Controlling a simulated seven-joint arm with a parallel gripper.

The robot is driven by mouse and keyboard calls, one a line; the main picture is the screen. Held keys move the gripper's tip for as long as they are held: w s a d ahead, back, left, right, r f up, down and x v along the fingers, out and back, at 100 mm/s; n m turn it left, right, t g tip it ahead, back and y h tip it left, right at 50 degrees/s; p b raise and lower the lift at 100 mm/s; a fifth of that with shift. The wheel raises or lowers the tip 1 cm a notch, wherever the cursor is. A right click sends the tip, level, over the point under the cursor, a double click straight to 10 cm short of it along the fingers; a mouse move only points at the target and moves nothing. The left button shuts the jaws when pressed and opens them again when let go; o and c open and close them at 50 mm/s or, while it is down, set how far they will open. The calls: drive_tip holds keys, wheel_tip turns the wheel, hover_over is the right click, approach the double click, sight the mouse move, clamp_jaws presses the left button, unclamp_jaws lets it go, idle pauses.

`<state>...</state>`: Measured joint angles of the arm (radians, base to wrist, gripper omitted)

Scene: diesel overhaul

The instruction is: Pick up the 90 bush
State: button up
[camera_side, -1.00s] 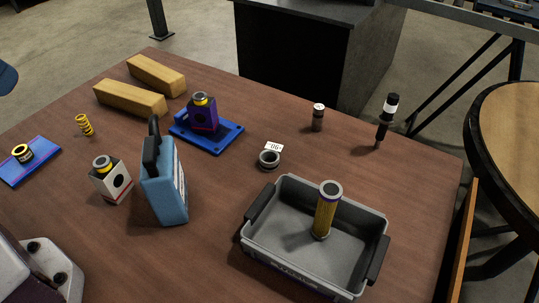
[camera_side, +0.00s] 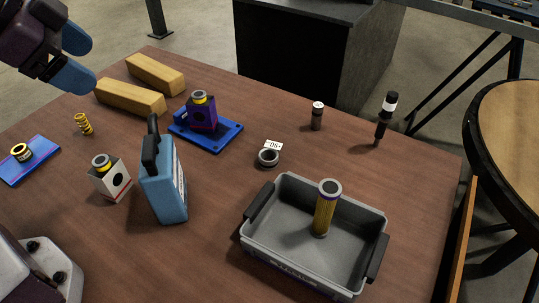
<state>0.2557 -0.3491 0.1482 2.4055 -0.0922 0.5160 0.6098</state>
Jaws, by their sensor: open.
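The 90 bush appears to be the small dark grey ring (camera_side: 268,157) lying flat on the brown table. A white label (camera_side: 273,146) with dark figures, seen upside down, lies behind it. The ring sits between the blue plate and the grey bin, clear of both. My gripper (camera_side: 84,58) is at the top left, above the table's far left edge. Its two blue fingers are apart with nothing between them. It is far to the left of the ring.
A blue jerrycan (camera_side: 164,182) stands upright left of the ring. A blue plate (camera_side: 222,141) bears a purple block (camera_side: 202,119). A grey bin (camera_side: 290,252) holds a yellow filter (camera_side: 325,210). An injector-like part (camera_side: 386,115) stands at the back right. Two yellow bars (camera_side: 130,97) lie near my gripper.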

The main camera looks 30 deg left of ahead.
drive_tip(key=w+d+f+m+t, duration=0.4)
drive_tip(key=w+d+f+m, duration=0.5)
drive_tip(key=m, duration=0.6)
drive_tip(key=w+d+f+m+t, duration=0.3)
drive_tip(key=w+d+f+m, duration=0.25)
drive_tip(key=f+m, duration=0.8)
drive_tip(key=m, duration=0.1)
approach(274, 153)
drive_tip(key=shift+s+r, duration=0.55)
drive_tip(key=shift+r, duration=0.05)
drive_tip(key=shift+w+f+y, duration=0.3)
drive_tip(key=shift+w+f, duration=0.45)
drive_tip(key=shift+x, duration=2.9)
drive_tip(key=shift+d, duration=0.15)
drive_tip(key=c, duration=1)
